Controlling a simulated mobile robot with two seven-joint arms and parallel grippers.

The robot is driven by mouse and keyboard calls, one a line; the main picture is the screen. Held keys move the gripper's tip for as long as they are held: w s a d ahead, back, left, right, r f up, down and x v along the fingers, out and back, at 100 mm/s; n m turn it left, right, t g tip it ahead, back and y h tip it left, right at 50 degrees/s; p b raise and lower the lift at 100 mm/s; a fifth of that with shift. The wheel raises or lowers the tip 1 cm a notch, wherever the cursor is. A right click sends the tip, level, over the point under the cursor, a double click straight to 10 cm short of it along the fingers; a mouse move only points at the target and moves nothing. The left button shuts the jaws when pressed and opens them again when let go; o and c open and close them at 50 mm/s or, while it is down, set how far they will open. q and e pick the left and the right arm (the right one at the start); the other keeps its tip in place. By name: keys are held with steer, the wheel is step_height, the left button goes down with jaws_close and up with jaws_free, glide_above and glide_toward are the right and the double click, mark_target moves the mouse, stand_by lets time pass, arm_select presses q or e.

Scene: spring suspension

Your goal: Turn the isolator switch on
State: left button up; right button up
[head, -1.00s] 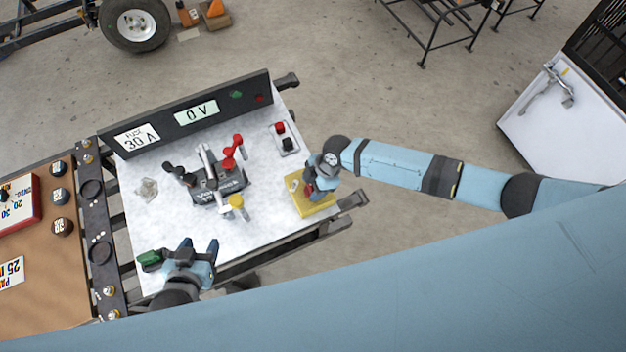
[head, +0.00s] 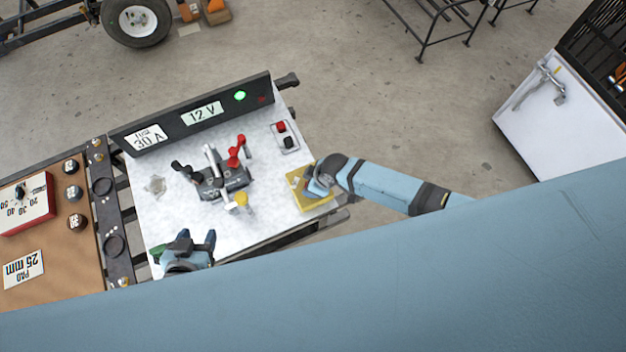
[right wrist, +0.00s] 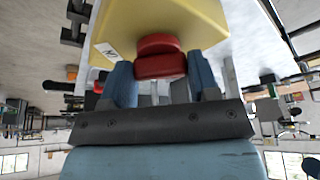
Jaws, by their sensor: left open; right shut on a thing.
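The isolator switch is a yellow box (head: 316,203) at the right front of the white board, partly hidden by my right gripper in the head view. In the right wrist view the yellow box (right wrist: 205,22) shows above a red knob (right wrist: 160,66). My right gripper (right wrist: 162,85) has its blue fingers on both sides of the red knob and is shut on it. My left gripper (head: 194,240) is open over the board's front left, beside a green piece (head: 157,254). The display panel (head: 200,114) reads 12 V, with a green lamp (head: 240,96) lit.
A grey clamp device with red and black levers (head: 222,182) stands mid-board, with a yellow-topped post (head: 242,199) in front. A switch with red and black buttons (head: 285,136) lies behind my right gripper. A brown bench (head: 50,245) adjoins at left.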

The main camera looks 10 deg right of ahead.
stand_by(0.3)
steer(key=o, duration=0.9)
steer(key=v, duration=1.4)
steer(key=shift+d, duration=0.1)
